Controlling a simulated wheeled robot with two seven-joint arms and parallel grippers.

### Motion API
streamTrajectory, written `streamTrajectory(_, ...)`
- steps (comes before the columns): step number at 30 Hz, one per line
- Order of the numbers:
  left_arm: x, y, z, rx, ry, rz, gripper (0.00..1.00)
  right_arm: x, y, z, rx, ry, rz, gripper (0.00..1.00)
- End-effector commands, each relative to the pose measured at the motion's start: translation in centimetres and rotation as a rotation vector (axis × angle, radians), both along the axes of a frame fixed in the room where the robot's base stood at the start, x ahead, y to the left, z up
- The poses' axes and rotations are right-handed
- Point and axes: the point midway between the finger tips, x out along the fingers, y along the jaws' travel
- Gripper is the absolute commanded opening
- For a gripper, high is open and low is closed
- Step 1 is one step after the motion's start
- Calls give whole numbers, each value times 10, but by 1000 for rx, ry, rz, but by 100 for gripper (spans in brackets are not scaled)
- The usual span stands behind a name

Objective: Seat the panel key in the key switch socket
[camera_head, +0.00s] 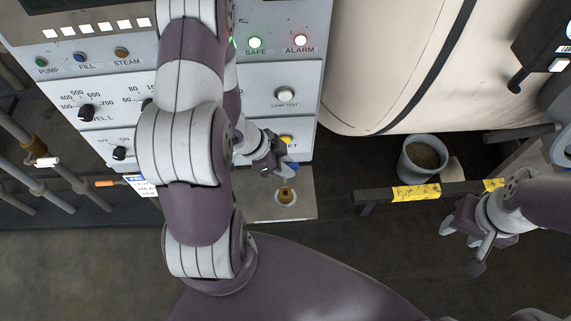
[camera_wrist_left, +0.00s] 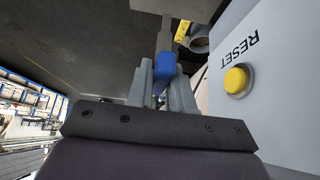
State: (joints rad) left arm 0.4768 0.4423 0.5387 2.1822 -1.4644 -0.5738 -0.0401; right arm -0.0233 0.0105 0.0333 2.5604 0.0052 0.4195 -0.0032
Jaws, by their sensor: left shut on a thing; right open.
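The panel key shows in the left wrist view as a blue head (camera_wrist_left: 163,67) with a grey shank (camera_wrist_left: 165,37) beyond it. My left gripper (camera_wrist_left: 163,82) is shut on the blue head. In the head view my left gripper (camera_head: 284,163) is in front of the panel, above the key switch socket (camera_head: 286,196), with a bit of blue at its tips. The socket is a brass-coloured piece in a pale ring on a grey ledge. The key looks apart from it in the head view. My right gripper (camera_head: 466,240) is open and empty at the right.
The yellow RESET button (camera_wrist_left: 237,80) is beside my left gripper on the grey panel. A yellow-marked dark rail (camera_head: 417,192) and a grey bucket (camera_head: 423,157) stand to the right. My left arm covers part of the panel.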

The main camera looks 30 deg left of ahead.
Motion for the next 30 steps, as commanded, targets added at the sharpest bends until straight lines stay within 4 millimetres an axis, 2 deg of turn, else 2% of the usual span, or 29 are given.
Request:
streamTrajectory(3,0,0,0,0,0,1,0,0,0,4,0,-1,0,49)
streamTrajectory(15,0,0,-50,0,0,0,0,0,0,-35,0,0,0,49)
streamTrajectory(18,0,0,-57,0,0,0,0,0,0,-40,0,0,0,49)
streamTrajectory(30,0,0,-58,0,0,0,0,0,0,-39,0,0,0,49)
